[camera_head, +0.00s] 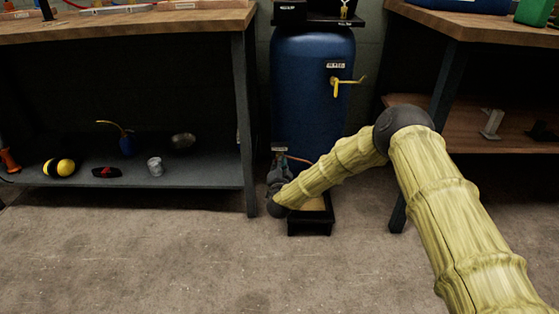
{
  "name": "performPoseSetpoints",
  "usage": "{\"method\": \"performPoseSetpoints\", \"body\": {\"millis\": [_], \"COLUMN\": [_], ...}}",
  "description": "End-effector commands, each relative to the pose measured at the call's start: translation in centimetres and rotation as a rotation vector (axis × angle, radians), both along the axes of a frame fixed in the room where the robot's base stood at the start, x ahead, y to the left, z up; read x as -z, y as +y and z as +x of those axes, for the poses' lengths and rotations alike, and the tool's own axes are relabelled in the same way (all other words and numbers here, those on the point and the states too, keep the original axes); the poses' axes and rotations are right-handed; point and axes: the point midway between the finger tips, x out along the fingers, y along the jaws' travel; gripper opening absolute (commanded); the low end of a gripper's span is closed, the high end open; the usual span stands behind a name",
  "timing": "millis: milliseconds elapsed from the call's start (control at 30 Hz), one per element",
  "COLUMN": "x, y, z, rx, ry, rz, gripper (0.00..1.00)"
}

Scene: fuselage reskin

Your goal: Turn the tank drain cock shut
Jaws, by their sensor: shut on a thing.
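A blue upright tank (312,90) stands at the back centre between two benches. A yellow lever valve (344,81) with a label above it sticks out of its upper front. The drain cock (298,160) is low on the tank's front left; only a thin reddish part and a small label beside it show. My gripper (279,169) is at the tank's foot, shut on the drain cock; my wrist and forearm hide most of the contact. The cock's turn angle cannot be told.
A small dark tray (311,227) with a tan inside sits on the floor under my forearm. The left bench's lower shelf (215,172) holds a yellow-black item, an oil can and a tin. The right bench (476,27) stands close by. The front floor is clear.

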Motion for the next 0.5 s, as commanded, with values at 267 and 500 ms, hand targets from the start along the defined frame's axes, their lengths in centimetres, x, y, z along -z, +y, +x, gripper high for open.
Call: {"method": "performPoseSetpoints", "body": {"millis": [267, 500], "x": [0.09, 0.18], "y": [0.03, 0.04], "z": [-0.15, -0.16], "rx": [0.000, 0.000], "ry": [0.004, 0.004], "rz": [0.263, 0.466], "gripper": [0.00, 0.00]}}
